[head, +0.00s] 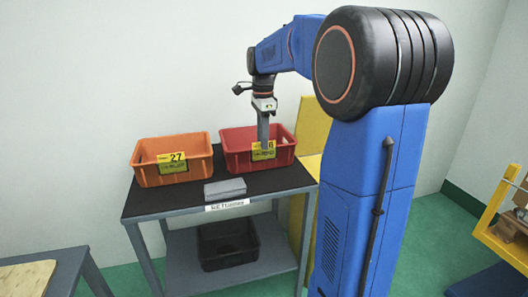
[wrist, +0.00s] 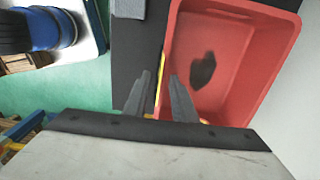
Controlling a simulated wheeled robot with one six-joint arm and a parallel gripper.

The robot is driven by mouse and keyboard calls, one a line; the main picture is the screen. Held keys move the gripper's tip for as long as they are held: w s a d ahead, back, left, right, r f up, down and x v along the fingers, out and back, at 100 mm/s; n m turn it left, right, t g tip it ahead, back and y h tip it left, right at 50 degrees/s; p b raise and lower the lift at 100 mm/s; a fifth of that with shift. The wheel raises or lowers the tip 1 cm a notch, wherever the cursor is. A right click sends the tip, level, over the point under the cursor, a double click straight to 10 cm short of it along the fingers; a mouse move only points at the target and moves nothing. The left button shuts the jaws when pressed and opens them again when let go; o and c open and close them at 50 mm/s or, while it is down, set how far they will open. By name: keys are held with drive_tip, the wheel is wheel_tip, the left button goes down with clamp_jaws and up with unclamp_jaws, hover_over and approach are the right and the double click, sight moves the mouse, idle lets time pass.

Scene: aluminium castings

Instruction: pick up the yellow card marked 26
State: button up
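A yellow card (head: 258,155) is on the front of the red bin (head: 232,158). My gripper covers part of it, and only the end of its number shows, looking like a 6. In the wrist view the card is a thin yellow sliver (wrist: 159,70) along the edge of the red bin (wrist: 257,62). My gripper (head: 264,149) points down at the bin's front. In the wrist view its fingers (wrist: 160,77) are apart, one on the bin side and one on the outer side, with the sliver between them. I cannot tell whether they touch the card.
An orange bin (head: 146,152) with a yellow card marked 27 (head: 172,162) stands to the left. A grey block (head: 225,189) lies on the dark tabletop (head: 150,203) in front. A black bin (head: 228,245) is on the lower shelf.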

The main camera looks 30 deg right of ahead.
drive_tip(key=shift+f, duration=0.2)
clamp_jaws()
